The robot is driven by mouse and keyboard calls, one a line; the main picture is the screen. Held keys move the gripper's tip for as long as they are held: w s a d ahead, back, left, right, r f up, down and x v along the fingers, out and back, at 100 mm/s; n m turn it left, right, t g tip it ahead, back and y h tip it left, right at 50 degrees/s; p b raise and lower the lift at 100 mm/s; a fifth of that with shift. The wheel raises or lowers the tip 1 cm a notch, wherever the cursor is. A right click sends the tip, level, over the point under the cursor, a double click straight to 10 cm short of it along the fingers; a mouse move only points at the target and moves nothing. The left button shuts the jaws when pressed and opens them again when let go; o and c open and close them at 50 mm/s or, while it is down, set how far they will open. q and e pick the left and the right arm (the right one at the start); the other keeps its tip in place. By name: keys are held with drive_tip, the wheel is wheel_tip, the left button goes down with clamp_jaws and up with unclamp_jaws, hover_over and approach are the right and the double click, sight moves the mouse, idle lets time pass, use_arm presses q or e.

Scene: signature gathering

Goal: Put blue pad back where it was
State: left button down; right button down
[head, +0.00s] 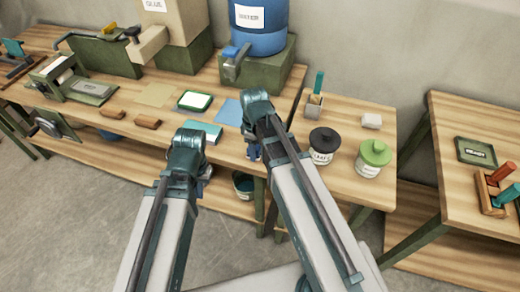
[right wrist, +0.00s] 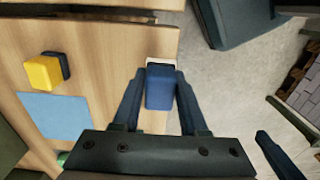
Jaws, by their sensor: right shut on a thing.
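A blue pad (right wrist: 160,90) with a pale strip at its far end sits between the fingers of my right gripper (right wrist: 160,100) in the right wrist view. The gripper is shut on it, at the table's edge. In the head view my right gripper (head: 253,152) is at the front edge of the bench, and the pad is hard to make out there. A flat light-blue square (head: 229,111) lies on the bench; it also shows in the right wrist view (right wrist: 56,115). My left gripper (head: 205,176) is before the bench edge, its jaws mostly hidden by its arm.
A yellow block (right wrist: 42,72) against a dark one lies beside the light-blue square. A teal-topped block (head: 204,131), a green-rimmed white tray (head: 195,101) and brown blocks (head: 147,121) lie left of it.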

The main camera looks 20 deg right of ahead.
sight(260, 149)
drive_tip(key=shift+w+d+f, duration=0.1)
drive_tip(key=shift+w+d, duration=0.45)
drive_tip(key=shift+w, duration=0.15)
drive_tip(key=shift+w+d+f, duration=0.1)
drive_tip(key=shift+w+d, duration=0.4)
drive_tip(key=shift+w, duration=0.2)
drive_tip(key=f+b, duration=0.3)
drive_tip(key=shift+w+d, duration=0.25)
drive_tip(key=shift+w, duration=0.05)
drive_tip(key=shift+f+b, duration=0.3)
drive_tip(key=shift+b, duration=0.1)
drive_tip(key=shift+f, duration=0.15)
drive_tip(key=shift+c, duration=2.2)
unclamp_jaws()
